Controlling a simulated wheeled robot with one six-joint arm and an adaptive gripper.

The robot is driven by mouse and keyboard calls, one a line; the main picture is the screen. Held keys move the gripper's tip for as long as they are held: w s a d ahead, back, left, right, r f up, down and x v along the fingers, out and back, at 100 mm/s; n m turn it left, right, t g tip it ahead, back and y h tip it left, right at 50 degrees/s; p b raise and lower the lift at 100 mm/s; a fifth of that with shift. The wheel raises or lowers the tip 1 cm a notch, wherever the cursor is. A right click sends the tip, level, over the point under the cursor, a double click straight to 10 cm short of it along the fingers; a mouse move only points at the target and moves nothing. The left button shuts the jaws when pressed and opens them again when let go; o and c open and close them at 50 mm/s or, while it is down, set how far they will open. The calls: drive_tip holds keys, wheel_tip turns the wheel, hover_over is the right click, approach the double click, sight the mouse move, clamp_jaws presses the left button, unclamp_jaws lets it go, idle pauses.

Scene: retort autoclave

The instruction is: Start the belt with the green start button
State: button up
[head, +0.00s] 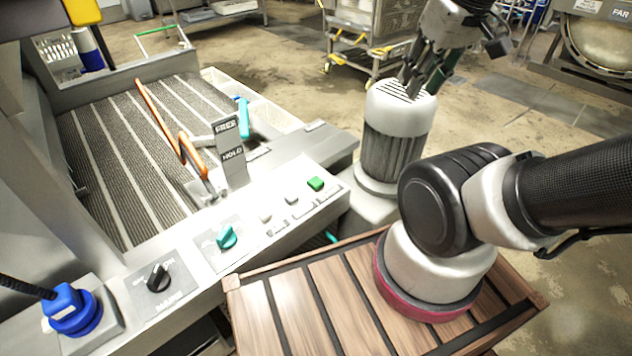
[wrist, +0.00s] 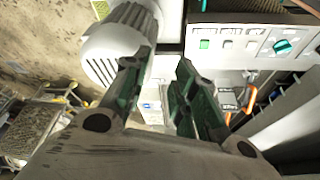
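The ribbed grey belt (head: 110,160) lies behind the panel. My gripper (head: 424,86) is in front of or above the white ribbed motor housing (head: 395,145), up and to the right of the button and apart from it. In the wrist view its green-padded fingers (wrist: 160,66) are spread, with nothing between them.
Pale buttons (head: 291,198) sit beside the green one. A teal knob (head: 226,236), a black knob (head: 157,278) and a blue plug (head: 72,308) are farther left. An orange lever (head: 185,152) stands by a FREE/HOLD plate (head: 231,158). A trolley (head: 370,40) stands behind.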

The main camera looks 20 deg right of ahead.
clamp_jaws()
idle(1.0)
